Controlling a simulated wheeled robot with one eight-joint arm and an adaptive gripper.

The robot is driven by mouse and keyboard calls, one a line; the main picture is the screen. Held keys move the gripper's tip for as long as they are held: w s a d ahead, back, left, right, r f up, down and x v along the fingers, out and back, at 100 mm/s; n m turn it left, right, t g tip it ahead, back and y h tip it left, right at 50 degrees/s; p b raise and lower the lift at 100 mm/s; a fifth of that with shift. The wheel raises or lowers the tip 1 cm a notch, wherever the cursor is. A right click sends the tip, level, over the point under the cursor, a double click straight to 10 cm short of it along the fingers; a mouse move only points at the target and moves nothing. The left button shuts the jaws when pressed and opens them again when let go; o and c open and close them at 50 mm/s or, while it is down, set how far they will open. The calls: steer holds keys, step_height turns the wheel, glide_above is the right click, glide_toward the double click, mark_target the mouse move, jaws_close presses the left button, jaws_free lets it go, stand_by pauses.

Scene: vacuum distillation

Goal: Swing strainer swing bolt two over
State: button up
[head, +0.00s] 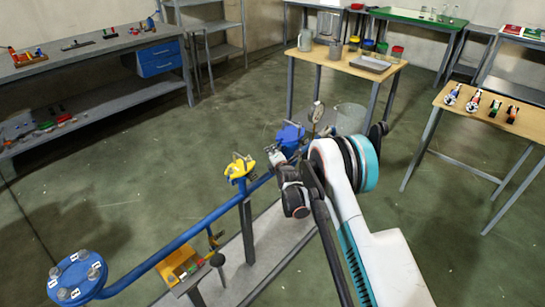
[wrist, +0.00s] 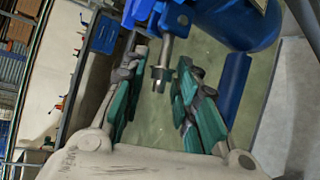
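The blue strainer (head: 290,135) stands on the blue pipe line in the head view, partly hidden behind my arm. In the wrist view its rounded blue body (wrist: 240,20) fills the top right. A grey metal swing bolt (wrist: 162,73) with a nut-like end sticks out from a blue lug (wrist: 165,12). My gripper (wrist: 163,88) is open, with green-padded fingers to either side of the bolt's end. Clear gaps show between the bolt and both fingers. In the head view my gripper (head: 278,160) is beside the strainer, and its fingers are hard to make out.
A yellow fitting (head: 239,167) stands on the pipe nearer me, with a bolted blue flange (head: 77,277) at lower left. A round gauge (head: 316,112) and a clear bin (head: 350,118) are close behind my arm. Workbenches line the walls; the floor at left is free.

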steer(key=shift+w, duration=0.1)
jaws_close()
steer(key=shift+r, duration=0.1)
steer(key=shift+r+m+g+y+p, duration=0.3)
steer(key=shift+r+m+g+p, duration=0.4)
steer(key=shift+m+g, duration=0.25)
steer(key=shift+w+d+r+m+g+y+p, duration=0.1)
steer(key=shift+w+r+m+g+y+p, duration=0.15)
steer(key=shift+r+m+g, duration=0.35)
steer(key=shift+w+d+r+m+g+y+p, duration=0.1)
steer(key=shift+r+m+g+y, duration=0.3)
steer(key=shift+m+g, duration=0.2)
jaws_free()
